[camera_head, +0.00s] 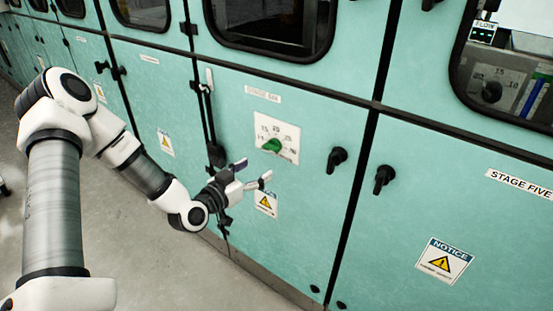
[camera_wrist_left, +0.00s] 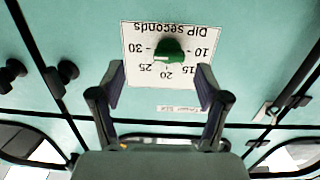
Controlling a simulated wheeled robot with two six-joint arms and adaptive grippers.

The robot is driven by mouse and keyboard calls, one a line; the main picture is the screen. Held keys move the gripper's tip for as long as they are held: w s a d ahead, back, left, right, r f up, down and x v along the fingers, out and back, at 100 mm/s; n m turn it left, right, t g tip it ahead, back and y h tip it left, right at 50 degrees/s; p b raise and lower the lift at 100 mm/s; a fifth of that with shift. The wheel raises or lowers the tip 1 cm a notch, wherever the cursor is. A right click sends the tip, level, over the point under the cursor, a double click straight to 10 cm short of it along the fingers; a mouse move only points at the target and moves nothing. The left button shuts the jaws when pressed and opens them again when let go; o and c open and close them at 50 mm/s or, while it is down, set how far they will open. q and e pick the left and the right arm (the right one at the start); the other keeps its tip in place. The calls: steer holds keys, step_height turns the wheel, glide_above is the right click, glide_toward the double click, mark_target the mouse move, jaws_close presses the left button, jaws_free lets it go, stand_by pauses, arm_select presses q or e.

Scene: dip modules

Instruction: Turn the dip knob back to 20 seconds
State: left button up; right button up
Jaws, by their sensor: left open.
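The green dip knob (camera_head: 272,145) sits on a white dial plate (camera_head: 290,130) on the teal cabinet front. In the left wrist view the knob (camera_wrist_left: 169,50) appears upside down on its plate, with marks from 10 to 30 around it and "DIP seconds" printed on it. A pale mark on the knob seems to lie toward the 25 side, but I cannot read its setting surely. My left gripper (camera_head: 253,171) is open and empty, in front of the panel just below the dial. In the wrist view its fingers (camera_wrist_left: 160,88) stand apart from the knob. My right gripper is not in view.
Black handles (camera_head: 337,158) and (camera_head: 384,178) project from the panels right of the dial. A vertical latch rod (camera_head: 210,120) stands left of it. A warning sticker (camera_head: 265,203) is below. Another dial (camera_head: 492,91) shows behind the right window. Grey floor is open at lower left.

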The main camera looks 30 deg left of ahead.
mark_target(269, 149)
arm_select(q)
steer(key=shift+t+y, duration=0.3)
steer(key=shift+t, duration=0.1)
steer(key=w, duration=0.2)
steer(key=w+r, duration=0.1)
steer(key=w, duration=0.2)
steer(key=w+b, duration=0.1)
steer(key=w, duration=0.2)
steer(key=shift+a+r, duration=0.3)
steer(key=shift+a, duration=0.05)
steer(key=shift+s, duration=0.1)
steer(key=c, duration=1.2)
